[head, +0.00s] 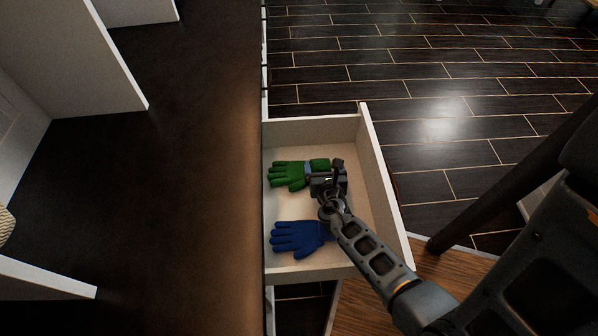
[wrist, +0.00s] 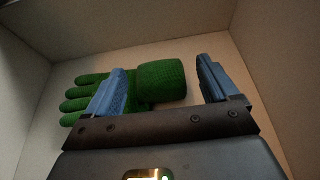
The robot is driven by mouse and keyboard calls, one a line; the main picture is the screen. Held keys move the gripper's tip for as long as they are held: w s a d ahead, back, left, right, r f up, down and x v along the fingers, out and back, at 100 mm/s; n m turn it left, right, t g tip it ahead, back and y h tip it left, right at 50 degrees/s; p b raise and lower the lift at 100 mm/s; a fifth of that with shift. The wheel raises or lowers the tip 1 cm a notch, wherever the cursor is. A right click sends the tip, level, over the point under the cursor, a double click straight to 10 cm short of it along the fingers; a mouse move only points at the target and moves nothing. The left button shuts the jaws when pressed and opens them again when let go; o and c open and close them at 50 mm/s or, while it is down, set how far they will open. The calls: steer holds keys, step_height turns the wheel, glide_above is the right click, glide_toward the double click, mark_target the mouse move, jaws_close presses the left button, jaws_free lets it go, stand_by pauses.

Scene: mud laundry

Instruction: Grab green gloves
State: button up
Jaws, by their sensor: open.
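The green gloves (head: 288,173) lie in an open white drawer (head: 375,190), fingers pointing left and cuff to the right. They also show in the wrist view (wrist: 160,82), lying flat on the drawer floor. My gripper (head: 318,168) is inside the drawer over the cuff end of the green gloves. In the wrist view my gripper's two blue fingers (wrist: 160,88) stand apart, with the green cuff showing between them. The left finger covers part of the glove's palm, and the right finger is beyond the cuff's end. Whether the fingers touch the glove cannot be told.
Blue gloves (head: 298,238) lie in the same drawer, nearer its front in the head view. The drawer walls (head: 312,130) surround the gripper. A dark countertop (head: 200,180) runs along the left. Dark tiled floor (head: 440,110) lies open to the right.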

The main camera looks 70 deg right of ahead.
mark_target(320, 157)
steer(key=shift+r+b+x, duration=0.1)
steer(key=shift+b+x, duration=0.2)
steer(key=shift+x, duration=1)
steer(key=shift+r+b+x, duration=0.15)
steer(key=shift+b+x, duration=0.1)
steer(key=shift+x, duration=1.05)
steer(key=shift+w, duration=0.15)
steer(key=c, duration=1.1)
